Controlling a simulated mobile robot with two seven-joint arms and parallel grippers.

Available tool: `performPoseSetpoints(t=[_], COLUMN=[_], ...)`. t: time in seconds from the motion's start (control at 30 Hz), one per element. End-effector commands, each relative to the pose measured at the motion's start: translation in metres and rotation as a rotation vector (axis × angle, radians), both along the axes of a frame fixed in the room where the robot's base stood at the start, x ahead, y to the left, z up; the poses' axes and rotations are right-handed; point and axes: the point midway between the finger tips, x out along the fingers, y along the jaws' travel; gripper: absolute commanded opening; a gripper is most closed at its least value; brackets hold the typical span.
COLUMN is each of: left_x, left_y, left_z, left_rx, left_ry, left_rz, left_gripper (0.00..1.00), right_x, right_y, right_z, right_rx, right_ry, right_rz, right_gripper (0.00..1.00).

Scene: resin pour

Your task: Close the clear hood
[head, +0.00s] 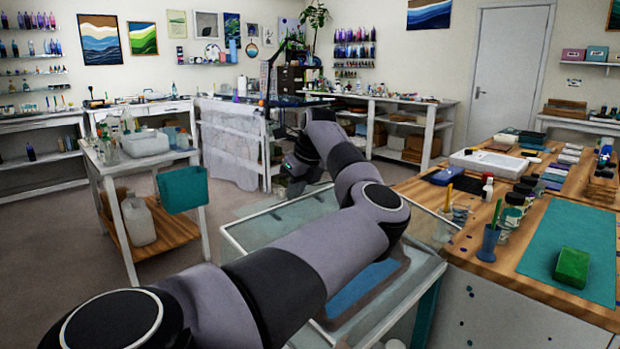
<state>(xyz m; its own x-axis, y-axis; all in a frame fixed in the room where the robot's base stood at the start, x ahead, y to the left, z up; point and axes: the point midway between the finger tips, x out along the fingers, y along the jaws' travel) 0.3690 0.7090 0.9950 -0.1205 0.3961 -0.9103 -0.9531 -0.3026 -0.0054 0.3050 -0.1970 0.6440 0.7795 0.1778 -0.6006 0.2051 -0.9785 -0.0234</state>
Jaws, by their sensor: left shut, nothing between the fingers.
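The clear hood (433,268) is a glass-walled case with pale edges, low in the middle of the head view. Its far rim shows behind my arm, and much of its near side is hidden under the arm. I cannot tell how its lid stands. A blue panel in a grey frame (362,290) shows inside or through the glass. My left arm reaches across the hood from the lower left. My left gripper (292,186) is shut and empty at the hood's far edge; whether it touches the hood I cannot tell. My right gripper is out of view.
A wooden workbench (478,240) stands close on the right, with a teal mat (572,238), a green block (572,267), cups and bottles. A white cart (95,172) with a teal bin (183,189) stands left. Floor between cart and hood is clear.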

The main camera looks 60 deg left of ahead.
Motion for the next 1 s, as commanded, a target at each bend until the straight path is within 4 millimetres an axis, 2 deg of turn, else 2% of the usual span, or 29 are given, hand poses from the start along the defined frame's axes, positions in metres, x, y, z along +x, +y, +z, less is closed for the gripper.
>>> performPoseSetpoints(t=[0.03, 0.1, 0.33, 0.6, 1.0], left_x=[-0.001, -0.003, -0.007, -0.008, -0.01], left_y=[0.005, 0.011, 0.023, 0.026, 0.026], left_z=[-0.019, -0.032, -0.062, -0.075, -0.079], left_rx=[0.002, 0.005, 0.008, 0.007, 0.001], left_ry=[0.005, 0.005, 0.006, 0.006, 0.009], left_rz=[-0.002, -0.002, -0.001, -0.001, 0.003], left_gripper=[0.0, 0.0, 0.0, 0.0, 0.0], right_x=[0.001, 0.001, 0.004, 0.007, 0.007], right_y=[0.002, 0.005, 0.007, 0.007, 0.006], right_z=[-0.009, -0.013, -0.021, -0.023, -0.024], right_rx=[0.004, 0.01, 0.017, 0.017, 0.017], right_ry=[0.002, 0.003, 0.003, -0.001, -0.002], right_rz=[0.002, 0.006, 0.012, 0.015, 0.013], right_gripper=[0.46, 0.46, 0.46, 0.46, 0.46])
